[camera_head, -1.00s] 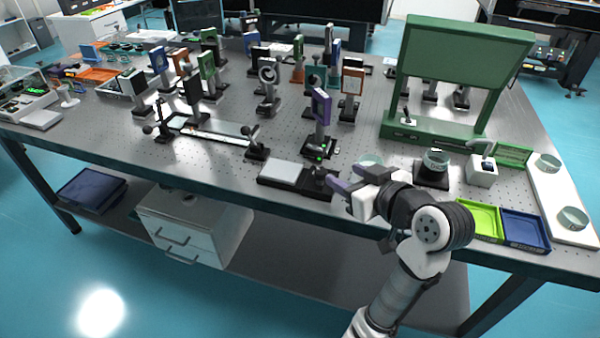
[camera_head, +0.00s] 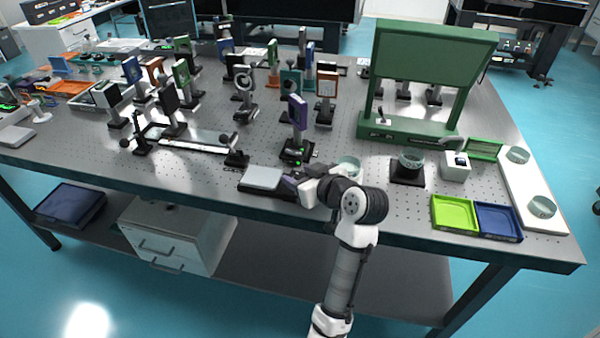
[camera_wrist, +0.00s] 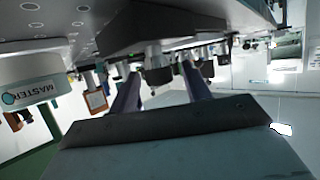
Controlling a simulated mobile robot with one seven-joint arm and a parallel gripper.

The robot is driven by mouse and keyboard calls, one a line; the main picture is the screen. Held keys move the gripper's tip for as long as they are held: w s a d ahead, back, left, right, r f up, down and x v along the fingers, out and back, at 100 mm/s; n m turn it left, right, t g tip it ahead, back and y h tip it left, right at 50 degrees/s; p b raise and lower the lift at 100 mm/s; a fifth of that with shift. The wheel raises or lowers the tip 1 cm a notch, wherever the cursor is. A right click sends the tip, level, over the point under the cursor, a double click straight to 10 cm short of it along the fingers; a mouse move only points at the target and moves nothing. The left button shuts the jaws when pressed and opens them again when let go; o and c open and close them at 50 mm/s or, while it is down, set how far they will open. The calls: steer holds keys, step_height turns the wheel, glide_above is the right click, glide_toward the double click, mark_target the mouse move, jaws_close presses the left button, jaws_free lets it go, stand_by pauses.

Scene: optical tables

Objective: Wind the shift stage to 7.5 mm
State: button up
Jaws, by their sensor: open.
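The shift stage, a low black block with a silver plate (camera_head: 262,178), lies near the table's front edge, in front of a purple-framed upright mount (camera_head: 297,112). My gripper (camera_head: 292,184) is at the right end of the stage. In the wrist view, which is tilted nearly upside down, the stage's dark body (camera_wrist: 165,22) hangs at the top. My two purple fingers (camera_wrist: 158,82) are apart, with a grey and black knob (camera_wrist: 156,68) showing between their tips. Contact cannot be told. No scale reading is legible.
A label reading MASTER is on a pale object (camera_wrist: 35,92) in the wrist view. Green and blue trays (camera_head: 455,213) lie farther right. A green frame (camera_head: 415,130) stands behind. Several mounts crowd the table's middle.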

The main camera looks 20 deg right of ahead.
steer(key=shift+w+a+f, duration=0.1)
steer(key=shift+w, duration=0.15)
steer(key=c, duration=1)
steer(key=shift+m+h, duration=0.3)
steer(key=m+h+p, duration=0.1)
steer(key=m+h, duration=0.2)
steer(key=shift+a+h, duration=0.1)
steer(key=shift+h, duration=0.3)
steer(key=m+h+p, duration=0.2)
steer(key=m+h, duration=0.1)
steer(key=h, duration=0.1)
steer(key=shift+m+g, duration=0.3)
steer(key=shift+m, duration=0.1)
steer(key=shift+m+g+h+p, duration=0.6)
steer(key=shift+m+g+h, duration=0.8)
steer(key=shift+m+h, duration=0.8)
